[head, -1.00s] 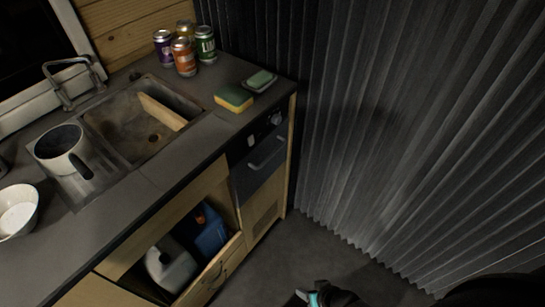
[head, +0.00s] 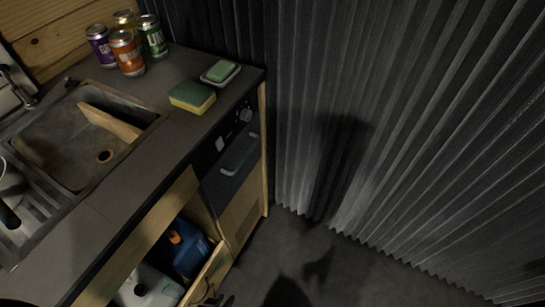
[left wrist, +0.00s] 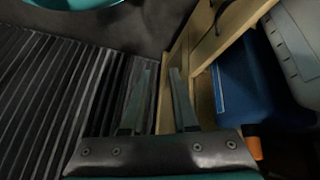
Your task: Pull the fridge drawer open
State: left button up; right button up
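The fridge drawer (head: 228,184) is a dark front with a grey bar handle (head: 240,155), set in the right end of the counter below a panel with knobs. Its front looks flush with the cabinet, so it appears shut. My left gripper (left wrist: 160,72) shows in the left wrist view with its two fingers apart and nothing between them. In the head view only dark tips of it (head: 222,300) show at the bottom edge, below and left of the fridge drawer and apart from its handle. My right gripper is in neither view.
A wooden drawer under the counter stands open, holding a blue jug (head: 187,248) and a grey jug (head: 148,287). A sponge (head: 192,97), a soap dish (head: 221,74) and several cans stand on the counter (head: 125,190). A pleated dark curtain (head: 400,130) closes the right side.

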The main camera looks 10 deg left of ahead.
pick_arm(q)
jog(key=w+d+r+n+t+b, duration=0.2)
jog(key=w+t+b, duration=0.15)
jog(key=w, duration=0.45)
jog(key=n+t+b, duration=0.9)
jog(key=t+b, duration=0.1)
jog(key=t, duration=0.1)
send_near(244, 157)
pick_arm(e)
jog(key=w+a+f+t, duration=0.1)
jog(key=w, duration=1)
pick_arm(q)
jog(key=b+x, duration=0.1)
jog(key=x, duration=0.2)
jog(key=b+x, duration=0.1)
jog(key=x, duration=0.1)
jog(key=b+x, duration=0.1)
jog(key=x, duration=0.2)
jog(key=shift+w+f, duration=0.3)
jog(key=shift+w, duration=0.05)
jog(key=shift+x, duration=0.75)
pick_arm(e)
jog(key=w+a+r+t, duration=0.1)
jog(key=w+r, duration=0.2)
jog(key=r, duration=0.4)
pick_arm(q)
jog(key=shift+r, duration=0.1)
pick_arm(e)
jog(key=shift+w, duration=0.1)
